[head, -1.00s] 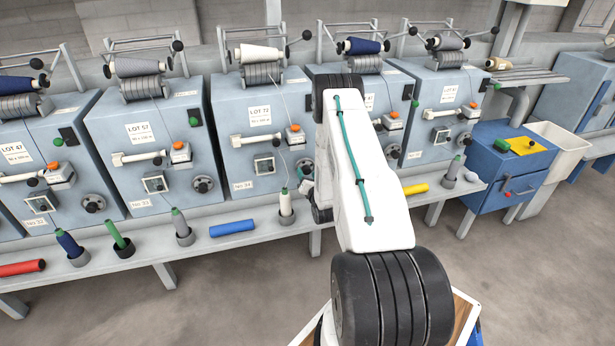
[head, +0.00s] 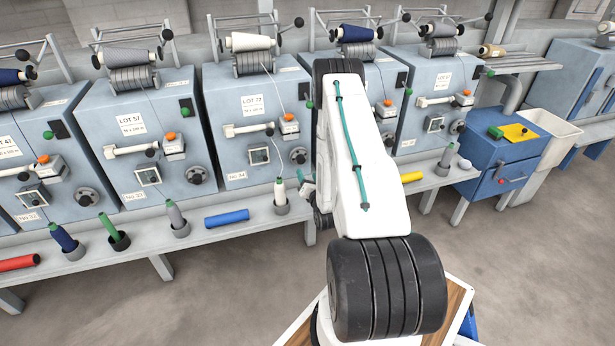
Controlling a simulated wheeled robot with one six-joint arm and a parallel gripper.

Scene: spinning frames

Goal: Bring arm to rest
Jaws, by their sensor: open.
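My white arm with a teal cable reaches forward through the middle of the head view. My gripper (head: 307,188) is mostly hidden behind the arm; only a small part shows at its left edge. It is open, and I see nothing held in the part that shows. It is just right of a white-yarn bobbin (head: 280,194), which stands upright in a dark cup on the ledge. A gap shows between them in the picture.
Blue-grey winding machines (head: 250,135) line the back. The ledge (head: 140,251) before them carries upright bobbins, a blue tube (head: 227,218), a red tube (head: 18,263) and a yellow tube (head: 411,177). A blue cabinet (head: 497,182) and white bin (head: 548,140) stand right. Floor (head: 530,260) is clear there.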

